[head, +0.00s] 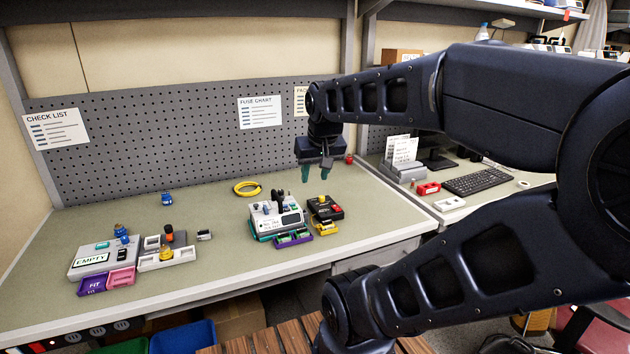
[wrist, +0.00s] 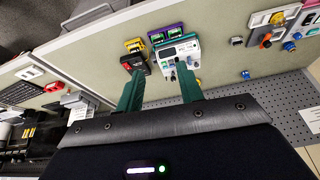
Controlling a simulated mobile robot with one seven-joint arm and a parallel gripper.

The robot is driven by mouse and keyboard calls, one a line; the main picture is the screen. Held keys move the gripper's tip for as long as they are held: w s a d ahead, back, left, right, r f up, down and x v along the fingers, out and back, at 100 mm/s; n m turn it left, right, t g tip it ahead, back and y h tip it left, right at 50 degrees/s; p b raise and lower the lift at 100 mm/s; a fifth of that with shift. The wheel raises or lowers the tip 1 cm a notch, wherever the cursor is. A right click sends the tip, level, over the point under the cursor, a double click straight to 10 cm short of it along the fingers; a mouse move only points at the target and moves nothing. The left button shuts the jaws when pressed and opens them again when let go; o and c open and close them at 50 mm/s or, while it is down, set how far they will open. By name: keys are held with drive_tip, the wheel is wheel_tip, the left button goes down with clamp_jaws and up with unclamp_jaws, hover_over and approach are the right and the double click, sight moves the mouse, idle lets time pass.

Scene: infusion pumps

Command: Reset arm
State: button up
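My gripper (head: 316,172) hangs from my arm above the back right of the workbench, with its green fingers pointing down. In the wrist view my gripper (wrist: 158,85) shows two green fingers spread well apart with nothing between them. A white infusion pump (head: 277,217) stands on the bench below and left of the gripper; it also shows in the wrist view (wrist: 178,52).
A grey unit with an EMPTY label (head: 92,261) and a white parts tray (head: 167,257) sit at the left. A yellow cable coil (head: 247,188) lies near the pegboard (head: 190,150). A keyboard (head: 477,180) is on the right-hand table. The front middle of the bench is clear.

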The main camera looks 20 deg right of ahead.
drive_tip(key=shift+s+a+f+n, duration=0.2)
drive_tip(key=shift+s+a+f, duration=0.1)
drive_tip(key=shift+s, duration=0.25)
drive_tip(key=shift+s+a+f+n, duration=0.2)
drive_tip(key=shift+s+f, duration=0.05)
drive_tip(key=shift+s, duration=0.25)
idle(0.6)
